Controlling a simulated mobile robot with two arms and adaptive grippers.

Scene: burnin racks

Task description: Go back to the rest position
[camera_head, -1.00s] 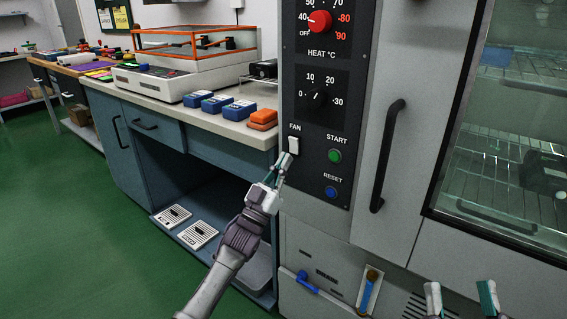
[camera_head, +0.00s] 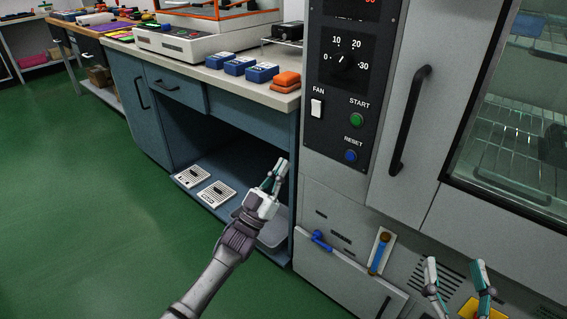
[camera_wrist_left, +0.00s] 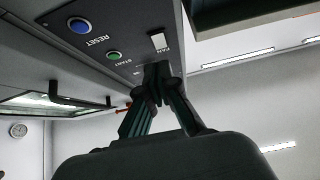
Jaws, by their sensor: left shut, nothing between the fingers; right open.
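My left gripper (camera_head: 277,172) is shut and empty. In the head view it is in front of the open bay of the blue bench, left of and below the oven's control panel (camera_head: 341,100). In the left wrist view the shut fingers (camera_wrist_left: 158,75) overlap the panel's edge near the white fan switch (camera_wrist_left: 158,41). The fan switch also shows in the head view (camera_head: 317,108), apart from the gripper. My right gripper (camera_head: 456,268) is open at the bottom right, in front of the oven's lower front; its lower part is cut off by the frame.
The oven door handle (camera_head: 410,120) stands out at the right. A blue lever (camera_head: 321,240) and a blue-and-brown handle (camera_head: 379,252) are on the oven's lower front. The bench top (camera_head: 228,84) bears blue boxes and orange blocks. The green floor (camera_head: 90,200) at left is clear.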

